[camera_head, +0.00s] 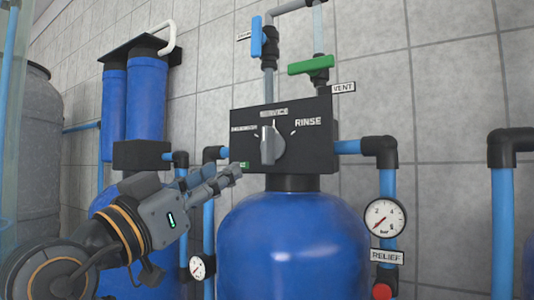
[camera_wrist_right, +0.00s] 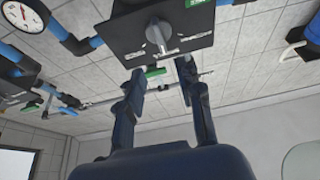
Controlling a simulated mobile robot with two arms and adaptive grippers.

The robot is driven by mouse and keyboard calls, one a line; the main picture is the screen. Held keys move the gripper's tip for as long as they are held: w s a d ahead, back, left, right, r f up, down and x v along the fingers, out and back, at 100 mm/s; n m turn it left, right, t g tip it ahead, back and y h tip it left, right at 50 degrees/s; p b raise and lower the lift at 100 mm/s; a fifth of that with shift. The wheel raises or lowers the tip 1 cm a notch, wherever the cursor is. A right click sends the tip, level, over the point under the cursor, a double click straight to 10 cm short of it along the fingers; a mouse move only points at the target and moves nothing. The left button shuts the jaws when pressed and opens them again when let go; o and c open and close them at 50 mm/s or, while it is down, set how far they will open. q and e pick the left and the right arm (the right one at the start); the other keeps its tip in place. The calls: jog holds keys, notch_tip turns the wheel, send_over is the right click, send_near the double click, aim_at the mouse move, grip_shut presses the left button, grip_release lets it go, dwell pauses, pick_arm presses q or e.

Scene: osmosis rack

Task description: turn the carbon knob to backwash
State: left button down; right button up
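The carbon knob (camera_head: 270,145) is a grey dial with a raised bar on the front of a black control head (camera_head: 318,155). Its bar stands about upright, toward the SERVICE label (camera_head: 273,112). The BACKWASH label (camera_head: 243,128) is on the left, small and blurred. The RINSE label (camera_head: 307,121) is on the right. My right gripper (camera_head: 230,175) is left of and below the knob, apart from it. In the right wrist view the gripper (camera_wrist_right: 161,74) is open and empty, with the knob (camera_wrist_right: 159,34) beyond its fingertips. My left gripper is not in view.
A blue tank (camera_head: 292,245) stands under the control head. A green valve handle (camera_head: 311,65) and a blue one (camera_head: 257,37) are above it. A pressure gauge (camera_head: 384,218) and blue pipes are on the right. Blue filter housings (camera_head: 147,100) stand on the left.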

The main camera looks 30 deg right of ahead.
aim_at(264, 145)
jog(key=p+x, duration=0.4)
jog(key=x, duration=0.8)
jog(key=shift+s+r, duration=0.1)
jog(key=shift+r, duration=0.05)
jog(key=shift+w+d+r+p, duration=0.2)
jog(key=shift+w+d+p, duration=0.15)
jog(key=shift+d, duration=0.3)
jog(key=shift+c, duration=0.2)
grip_shut()
